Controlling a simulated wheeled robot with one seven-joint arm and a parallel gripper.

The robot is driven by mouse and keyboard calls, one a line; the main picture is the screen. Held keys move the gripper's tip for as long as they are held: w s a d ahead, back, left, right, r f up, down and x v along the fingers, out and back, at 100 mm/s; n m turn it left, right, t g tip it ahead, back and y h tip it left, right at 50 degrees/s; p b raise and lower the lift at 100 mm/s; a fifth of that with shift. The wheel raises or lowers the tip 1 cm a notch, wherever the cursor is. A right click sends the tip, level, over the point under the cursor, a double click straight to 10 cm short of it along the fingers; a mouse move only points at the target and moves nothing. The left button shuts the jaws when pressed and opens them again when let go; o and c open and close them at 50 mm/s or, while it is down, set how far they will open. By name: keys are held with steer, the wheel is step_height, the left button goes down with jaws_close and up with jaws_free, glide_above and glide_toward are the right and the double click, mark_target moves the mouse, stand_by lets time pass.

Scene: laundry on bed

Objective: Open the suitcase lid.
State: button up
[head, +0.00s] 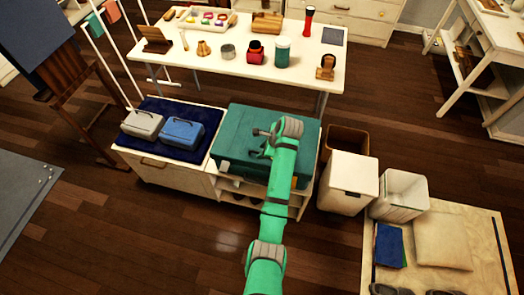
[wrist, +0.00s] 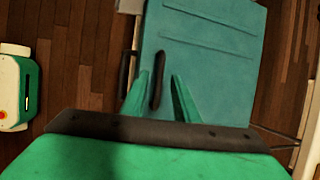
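The suitcase is a teal box with its lid shut (head: 240,121), lying flat on a low white bench in the middle of the head view. In the wrist view the teal suitcase (wrist: 215,75) fills the upper middle, with ridge lines across it. A dark elongated handle (wrist: 157,62) shows on it, and another dark bar (wrist: 125,75) is at its left edge. My gripper (wrist: 159,76) is open, its two green fingers on either side of the handle in the picture. I cannot tell whether they touch it.
A grey case (head: 142,124) and a blue case (head: 182,131) sit on a navy cushion left of the suitcase. A white table (head: 185,55) with small items stands behind. White bins (head: 347,182) stand at right. Floor in front is clear.

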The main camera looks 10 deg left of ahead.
steer(key=shift+a+f, duration=0.15)
steer(key=shift+f, duration=0.25)
